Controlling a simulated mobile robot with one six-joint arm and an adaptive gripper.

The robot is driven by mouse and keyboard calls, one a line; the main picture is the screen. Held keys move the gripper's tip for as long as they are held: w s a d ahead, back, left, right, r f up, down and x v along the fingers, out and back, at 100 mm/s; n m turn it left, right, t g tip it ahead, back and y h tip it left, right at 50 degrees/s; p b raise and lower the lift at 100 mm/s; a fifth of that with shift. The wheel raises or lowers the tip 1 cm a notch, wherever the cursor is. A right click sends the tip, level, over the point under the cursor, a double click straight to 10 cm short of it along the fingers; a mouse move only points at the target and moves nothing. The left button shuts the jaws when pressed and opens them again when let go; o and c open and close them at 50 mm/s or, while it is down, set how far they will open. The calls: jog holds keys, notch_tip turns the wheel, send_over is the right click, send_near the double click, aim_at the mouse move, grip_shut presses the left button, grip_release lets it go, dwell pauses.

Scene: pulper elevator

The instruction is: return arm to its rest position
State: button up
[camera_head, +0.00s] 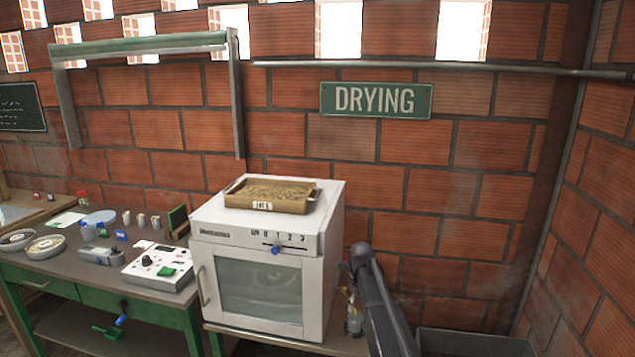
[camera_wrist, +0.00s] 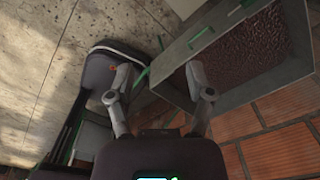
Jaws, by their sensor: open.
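My arm (camera_head: 378,305) shows at the bottom centre of the head view, a dark link rising to a rounded joint just right of the white oven. The gripper end is out of the head view. In the wrist view my gripper (camera_wrist: 160,92) has its two grey fingers spread apart with nothing between them. It is open and empty. A grey bin (camera_wrist: 170,82) with dark brown grainy contents lies beyond the fingers, at the upper right. I cannot tell the gap between the fingers and the bin.
The white oven (camera_head: 325,265) stands close left of my arm, with a wooden tray (camera_head: 235,200) on top. A cluttered green table (camera_head: 85,290) is further left. A grey container (camera_head: 480,345) is low at right. Brick wall stands behind, with a DRYING sign (camera_head: 376,100).

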jog(key=s+d+f+n+b, duration=0.1)
jog(key=s+d+n, duration=0.1)
jog(key=s+n, duration=1.2)
jog(key=s+d+f+n+b, duration=0.1)
jog(key=s+d+n, duration=0.1)
jog(key=s+n, duration=1.3)
jog(key=shift+f+b, duration=0.25)
jog(key=shift+b, duration=0.05)
jog(key=shift+w, duration=0.1)
dwell(1.4)
